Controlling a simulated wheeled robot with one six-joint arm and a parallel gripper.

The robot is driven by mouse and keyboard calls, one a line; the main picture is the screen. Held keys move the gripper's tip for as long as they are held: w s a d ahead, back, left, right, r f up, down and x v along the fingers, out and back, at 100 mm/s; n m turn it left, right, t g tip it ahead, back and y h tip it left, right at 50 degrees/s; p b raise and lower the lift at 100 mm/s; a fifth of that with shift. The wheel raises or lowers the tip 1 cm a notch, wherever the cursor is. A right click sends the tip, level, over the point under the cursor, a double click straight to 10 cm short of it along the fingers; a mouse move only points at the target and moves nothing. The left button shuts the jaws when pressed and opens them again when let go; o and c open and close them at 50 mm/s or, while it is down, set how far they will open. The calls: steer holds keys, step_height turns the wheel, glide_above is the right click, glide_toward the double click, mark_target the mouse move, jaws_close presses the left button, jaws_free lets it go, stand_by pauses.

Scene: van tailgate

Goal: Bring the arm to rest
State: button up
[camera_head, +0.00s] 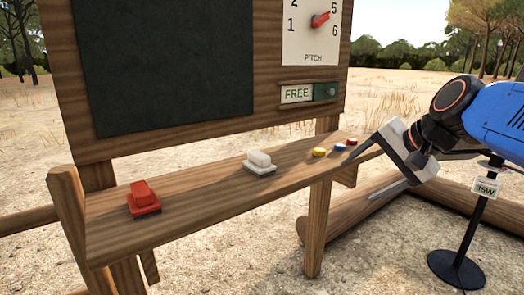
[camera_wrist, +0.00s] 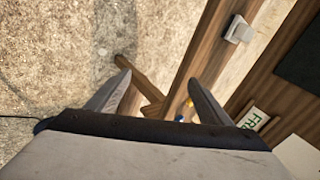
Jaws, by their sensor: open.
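My gripper (camera_head: 372,160) is at the right in the head view, beside the right end of the wooden shelf (camera_head: 215,185). Its two fingers are spread apart with nothing held between them. In the wrist view my gripper (camera_wrist: 155,95) shows both fingers pointing up the picture, the right one overlapping the shelf (camera_wrist: 194,60). My blue arm reaches in from the right edge of the head view.
On the shelf stand a red block-like object (camera_head: 143,198), a white one (camera_head: 259,163) and small coloured pieces (camera_head: 320,152) near my gripper. A dark board (camera_head: 165,65) rises behind. A stand with a 15W tag (camera_head: 486,188) is at the right. Wooden beams lie below.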

steer(key=s+d+f+n+g+h, duration=0.1)
steer(key=s+f+n, duration=0.3)
steer(key=s+f, duration=0.4)
steer(key=s+d+f+n+g+h, duration=0.1)
steer(key=s+d+f+n+h, duration=0.2)
steer(key=s+f, duration=0.6)
step_height(320, 180, down, 4)
steer(key=shift+s+d+f+n+g, duration=0.1)
steer(key=shift+s+d+n+g, duration=0.25)
steer(key=shift+n, duration=0.75)
